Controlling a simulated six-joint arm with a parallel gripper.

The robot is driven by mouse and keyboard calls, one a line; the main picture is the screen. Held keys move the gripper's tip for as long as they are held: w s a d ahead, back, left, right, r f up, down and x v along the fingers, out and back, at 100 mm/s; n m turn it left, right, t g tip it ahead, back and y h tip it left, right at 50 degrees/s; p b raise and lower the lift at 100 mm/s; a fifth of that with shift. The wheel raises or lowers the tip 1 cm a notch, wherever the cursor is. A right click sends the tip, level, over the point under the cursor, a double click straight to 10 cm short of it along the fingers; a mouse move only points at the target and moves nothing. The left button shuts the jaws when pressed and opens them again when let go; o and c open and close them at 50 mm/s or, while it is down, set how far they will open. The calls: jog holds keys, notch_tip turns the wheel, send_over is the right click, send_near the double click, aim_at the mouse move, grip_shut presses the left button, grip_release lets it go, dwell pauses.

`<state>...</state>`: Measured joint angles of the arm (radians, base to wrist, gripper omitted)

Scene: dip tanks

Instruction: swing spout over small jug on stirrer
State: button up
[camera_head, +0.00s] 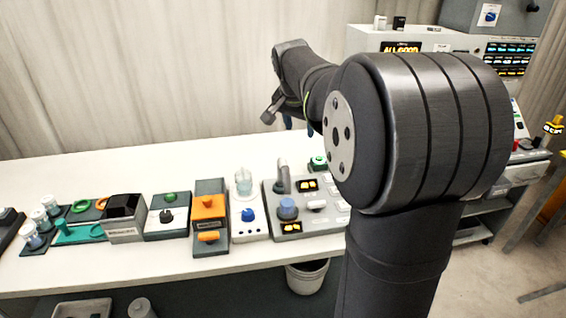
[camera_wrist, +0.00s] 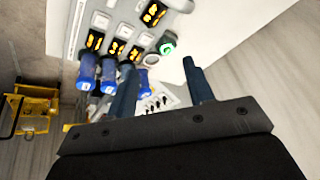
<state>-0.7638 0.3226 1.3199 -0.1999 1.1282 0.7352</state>
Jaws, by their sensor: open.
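The stirrer (camera_head: 249,222) is a white box with a blue knob on the table. A small clear jug (camera_head: 243,182) stands upright on its top. To its right, a grey upright piece that looks like the spout (camera_head: 283,174) rises from a grey panel (camera_head: 330,222); it appears beside the jug, not over it. My gripper (camera_head: 299,126) is high above the table's back, partly hidden by my arm. In the wrist view my gripper (camera_wrist: 158,68) has its two dark blue fingers apart, with nothing seen held between them. I cannot make out the spout or jug in the wrist view.
Left of the stirrer stand an orange-topped box (camera_head: 209,212), a box with a black knob (camera_head: 167,218) and a black-topped box (camera_head: 124,216). A white bin (camera_head: 306,276) is below the table edge. The table's back left is clear.

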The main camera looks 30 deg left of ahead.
jog(key=s+a+r+n, duration=0.2)
jog(key=s+r+n, duration=0.1)
jog(key=s+n, duration=0.45)
send_near(283, 163)
jog(key=shift+n, duration=0.45)
jog(key=x, duration=0.9)
jog(key=shift+w+f, duration=0.1)
jog(key=shift+f, duration=0.1)
grip_shut()
